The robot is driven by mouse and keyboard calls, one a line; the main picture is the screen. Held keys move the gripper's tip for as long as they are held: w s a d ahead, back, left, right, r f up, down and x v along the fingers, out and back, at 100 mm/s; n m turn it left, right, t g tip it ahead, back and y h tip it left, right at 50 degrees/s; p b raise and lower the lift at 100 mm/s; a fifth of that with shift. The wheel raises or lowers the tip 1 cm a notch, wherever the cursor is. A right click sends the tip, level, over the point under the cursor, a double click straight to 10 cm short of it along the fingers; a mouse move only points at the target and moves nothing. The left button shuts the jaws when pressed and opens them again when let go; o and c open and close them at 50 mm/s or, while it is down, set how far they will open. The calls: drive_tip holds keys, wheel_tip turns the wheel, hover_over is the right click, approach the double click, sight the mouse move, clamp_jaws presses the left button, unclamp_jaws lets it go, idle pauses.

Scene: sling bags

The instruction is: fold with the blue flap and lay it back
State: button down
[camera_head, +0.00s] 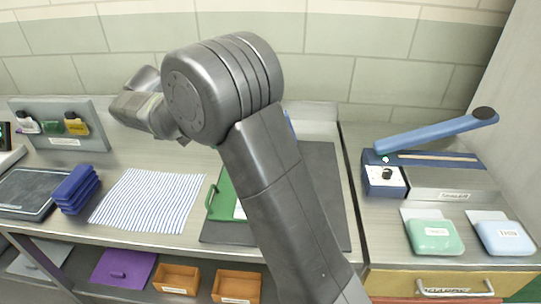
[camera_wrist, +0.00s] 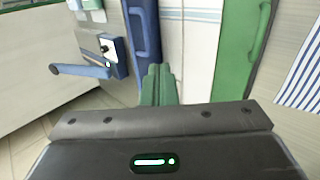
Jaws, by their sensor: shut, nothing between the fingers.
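The blue flap (camera_wrist: 145,28) with its bar handle shows upright in the wrist view, left of a pale panel with thin blue lines (camera_wrist: 198,42). Only a sliver of blue (camera_head: 290,124) shows behind my arm in the head view. The green flap (camera_wrist: 240,45) with its handle is right of the panel; it lies left on the dark board (camera_head: 322,170) in the head view. My gripper (camera_wrist: 158,84) is shut and empty, its green fingertips close below the blue flap in the picture; I cannot tell if they touch. In the head view my arm hides the board's middle.
A striped cloth (camera_head: 150,200) and stacked blue pieces (camera_head: 74,188) lie left of the board. A device with a raised blue lever (camera_head: 435,130) stands right, behind green (camera_head: 433,234) and blue (camera_head: 503,236) pouches. A bottle rack (camera_head: 62,125) stands back left.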

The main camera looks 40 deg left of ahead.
drive_tip(key=w+d+f+g+y+p, duration=0.1)
drive_tip(key=w+d+f+y+p, duration=0.2)
drive_tip(key=d+f+p, duration=0.2)
drive_tip(key=d+f, duration=0.2)
drive_tip(key=d, duration=0.1)
drive_tip(key=shift+w+g, duration=0.35)
drive_tip(key=shift+g, duration=0.05)
drive_tip(key=shift+f, duration=0.1)
idle(0.4)
